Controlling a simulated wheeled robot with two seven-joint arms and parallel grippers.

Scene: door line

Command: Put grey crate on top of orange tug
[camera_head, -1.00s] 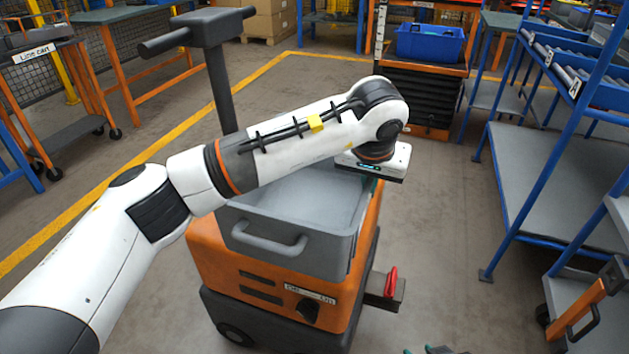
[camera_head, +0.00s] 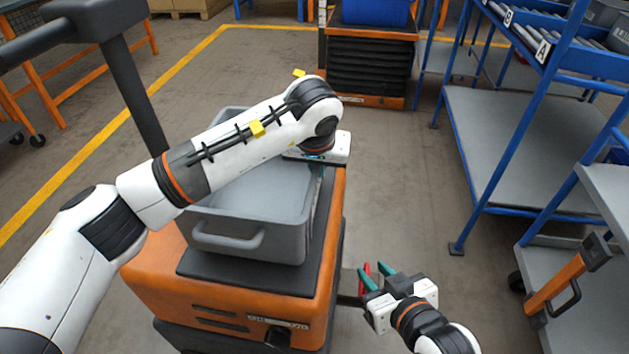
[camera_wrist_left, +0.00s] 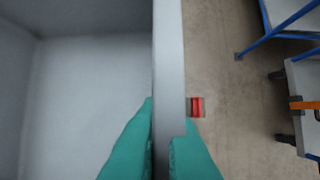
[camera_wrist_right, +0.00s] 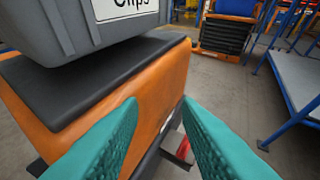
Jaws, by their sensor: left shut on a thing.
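The grey crate (camera_head: 255,205) is over the dark top of the orange tug (camera_head: 230,290), roughly level. The dark deck shows in front of it. In the right wrist view the crate (camera_wrist_right: 75,25) bears a "Clips" label, and its base is at or just above the deck (camera_wrist_right: 60,85); I cannot tell whether it touches. My left gripper (camera_head: 318,170) is shut on the crate's right wall, its fingers (camera_wrist_left: 160,145) on either side of it. The crate's inside looks empty where visible. My right gripper (camera_head: 377,276) is open and empty beside the tug's right side.
A red part (camera_wrist_right: 183,148) sticks out low at the tug's side, near my right gripper. The tug's dark handle post (camera_head: 135,85) rises at the back left. A blue rack (camera_head: 530,150) stands right. The floor between is clear.

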